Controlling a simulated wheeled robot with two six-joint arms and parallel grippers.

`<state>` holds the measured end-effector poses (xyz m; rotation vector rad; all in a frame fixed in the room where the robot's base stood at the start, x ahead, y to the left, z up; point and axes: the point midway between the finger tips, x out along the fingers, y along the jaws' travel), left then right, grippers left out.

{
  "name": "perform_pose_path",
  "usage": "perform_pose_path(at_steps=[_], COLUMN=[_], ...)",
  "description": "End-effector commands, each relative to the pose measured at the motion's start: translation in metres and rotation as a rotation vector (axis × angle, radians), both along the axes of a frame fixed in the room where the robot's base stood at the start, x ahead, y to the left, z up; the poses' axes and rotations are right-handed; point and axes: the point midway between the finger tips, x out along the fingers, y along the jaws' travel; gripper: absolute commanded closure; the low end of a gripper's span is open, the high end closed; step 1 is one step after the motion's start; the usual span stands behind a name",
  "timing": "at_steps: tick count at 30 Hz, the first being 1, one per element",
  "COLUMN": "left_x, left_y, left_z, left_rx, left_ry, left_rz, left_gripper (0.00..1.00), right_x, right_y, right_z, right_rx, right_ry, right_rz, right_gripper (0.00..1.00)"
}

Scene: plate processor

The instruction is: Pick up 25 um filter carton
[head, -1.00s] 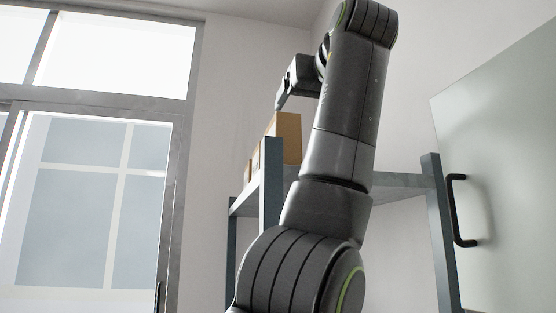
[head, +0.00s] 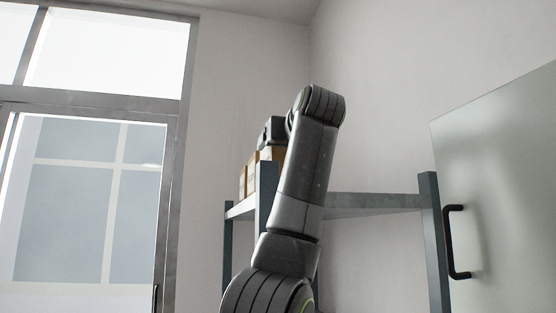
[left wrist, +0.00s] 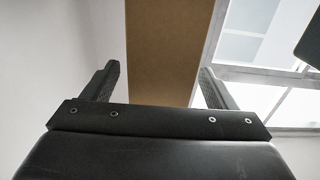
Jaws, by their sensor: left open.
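Brown cartons (head: 251,172) stand at the left end of a high shelf, partly hidden behind a shelf post and my left arm. No label is readable, so I cannot tell which is the 25 um one. My left gripper (head: 268,137) is at the top of these cartons in the head view, its fingertips not clear there. In the left wrist view one brown carton (left wrist: 165,45) lies ahead between the two spread fingers of the open gripper (left wrist: 158,75), with a gap showing on each side. My right gripper is not in view.
The grey metal shelf (head: 375,203) is bare to the right of my arm. A dark post (head: 268,200) stands in front of the cartons. A pale panel with a black handle (head: 456,242) is at the right, and a glazed door (head: 85,200) at the left.

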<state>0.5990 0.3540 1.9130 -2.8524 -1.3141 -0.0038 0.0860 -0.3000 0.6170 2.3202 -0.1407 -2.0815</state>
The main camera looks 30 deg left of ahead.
Motion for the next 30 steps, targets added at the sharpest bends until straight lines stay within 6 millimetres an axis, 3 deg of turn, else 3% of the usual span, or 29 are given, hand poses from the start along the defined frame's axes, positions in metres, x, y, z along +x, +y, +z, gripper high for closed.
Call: perform_pose_path(at_steps=[1,6,16,30], left_x=[0.005,0.016,0.019,0.019], left_y=[0.006,0.019,0.022,0.022], left_z=[0.004,0.003,0.000,0.000], left_rx=[-0.001,0.000,0.000,0.000], left_ry=[0.002,0.001,0.000,0.001], left_rz=[0.003,0.001,0.000,0.001], left_gripper=[0.20,0.20,0.21,0.83], right_x=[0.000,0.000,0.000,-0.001], right_y=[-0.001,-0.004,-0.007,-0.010], right_z=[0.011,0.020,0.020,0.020], right_rx=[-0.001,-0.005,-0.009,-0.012], right_ry=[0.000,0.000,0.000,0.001], right_rz=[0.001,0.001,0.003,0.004], right_gripper=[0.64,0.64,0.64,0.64])
